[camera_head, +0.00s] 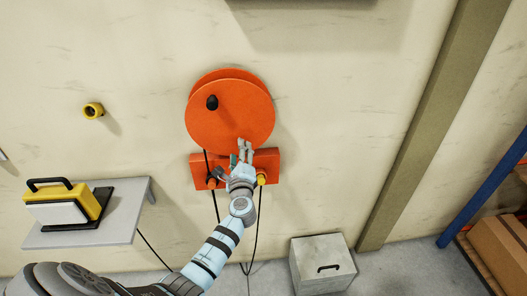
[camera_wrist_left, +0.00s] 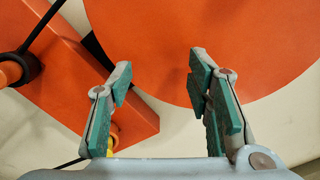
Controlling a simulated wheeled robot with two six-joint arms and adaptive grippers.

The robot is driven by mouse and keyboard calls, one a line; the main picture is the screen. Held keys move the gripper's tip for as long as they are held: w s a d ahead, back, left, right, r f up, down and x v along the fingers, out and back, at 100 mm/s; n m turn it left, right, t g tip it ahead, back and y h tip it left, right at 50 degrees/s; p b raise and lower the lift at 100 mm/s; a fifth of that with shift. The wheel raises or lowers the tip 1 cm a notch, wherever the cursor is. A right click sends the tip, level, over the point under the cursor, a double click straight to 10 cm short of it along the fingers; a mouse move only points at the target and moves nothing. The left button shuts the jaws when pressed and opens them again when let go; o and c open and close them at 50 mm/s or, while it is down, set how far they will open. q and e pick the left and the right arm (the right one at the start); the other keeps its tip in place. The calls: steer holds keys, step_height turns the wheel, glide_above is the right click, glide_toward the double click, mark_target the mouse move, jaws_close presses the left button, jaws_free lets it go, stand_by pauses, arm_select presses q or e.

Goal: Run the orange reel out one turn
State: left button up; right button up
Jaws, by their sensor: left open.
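The orange reel (camera_head: 232,122) is a round disc mounted on the wall, with a black knob (camera_head: 212,102) at its upper left. An orange bracket (camera_head: 266,160) sits below it, with black cable hanging down. My left gripper (camera_head: 240,150) is in front of the reel's lower edge and the bracket, empty. In the left wrist view my left gripper (camera_wrist_left: 160,85) has its green-padded fingers apart, with the reel (camera_wrist_left: 225,35) beyond them and the bracket (camera_wrist_left: 70,75) at left. The knob is not seen in the wrist view. My right gripper is not in view.
A grey shelf (camera_head: 137,212) at left holds a yellow case (camera_head: 85,203) with a black handle. A yellow fitting (camera_head: 93,110) is on the wall. A grey box (camera_head: 322,265) stands on the floor at right. The wall right of the reel is clear up to a beam (camera_head: 430,125).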

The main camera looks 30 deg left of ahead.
arm_select(q)
steer(key=d+n, duration=0.1)
steer(key=w+n+b, duration=0.1)
steer(key=n, duration=0.1)
steer(key=shift+w+d+r, duration=0.2)
steer(key=shift+d+r, duration=0.15)
steer(key=shift+d, duration=0.05)
steer(key=shift+c, duration=0.3)
